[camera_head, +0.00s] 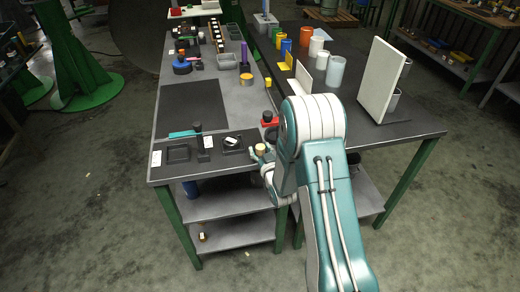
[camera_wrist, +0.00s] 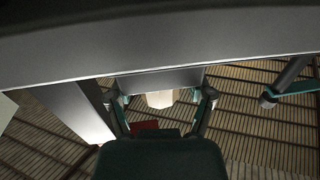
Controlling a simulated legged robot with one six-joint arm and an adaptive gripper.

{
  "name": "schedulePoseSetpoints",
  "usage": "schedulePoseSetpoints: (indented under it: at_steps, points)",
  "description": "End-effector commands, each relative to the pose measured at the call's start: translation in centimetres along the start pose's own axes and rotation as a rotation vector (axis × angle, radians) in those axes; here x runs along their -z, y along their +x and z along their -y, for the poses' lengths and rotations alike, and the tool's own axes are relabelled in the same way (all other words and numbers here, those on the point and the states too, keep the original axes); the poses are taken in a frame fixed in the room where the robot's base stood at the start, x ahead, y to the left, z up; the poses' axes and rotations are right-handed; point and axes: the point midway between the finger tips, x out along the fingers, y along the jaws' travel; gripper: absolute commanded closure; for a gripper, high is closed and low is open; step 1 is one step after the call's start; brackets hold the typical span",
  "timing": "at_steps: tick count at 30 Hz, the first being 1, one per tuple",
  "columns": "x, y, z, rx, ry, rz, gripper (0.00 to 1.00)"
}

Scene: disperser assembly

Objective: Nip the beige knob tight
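The beige knob (camera_head: 261,148) is at the front right corner of the left table in the head view, right by my gripper (camera_head: 263,158). In the wrist view the beige knob (camera_wrist: 159,99) is pale and shows between the two fingers of my gripper (camera_wrist: 160,103). The fingers are spread, with a visible gap on each side of the knob. They look apart from it. The knob's lower part is hidden behind the dark gripper body in the wrist view, and my arm hides part of the corner in the head view.
Black trays (camera_head: 178,153) and a dark upright part (camera_head: 198,128) stand left of my gripper on the left table (camera_head: 230,177). A red part (camera_head: 270,122) lies just behind. A white panel (camera_head: 382,80) and several cups stand on the right table (camera_head: 425,122).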

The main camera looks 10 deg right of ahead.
Motion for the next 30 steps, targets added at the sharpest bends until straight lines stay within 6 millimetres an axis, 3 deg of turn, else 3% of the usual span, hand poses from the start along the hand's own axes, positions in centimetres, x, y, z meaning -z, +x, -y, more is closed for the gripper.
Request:
schedulePoseSetpoints:
  at_steps: [1,3,17,30]
  points:
    - [0.01,-0.01,-0.01,0.000,0.000,0.000,0.73]
    - [0.01,-0.01,-0.01,0.000,0.000,0.000,1.00]
    - [0.01,0.08,0.09,-0.047,-0.001,-0.001,1.00]
    - [0.06,0.17,0.31,-0.367,0.000,-0.003,1.00]
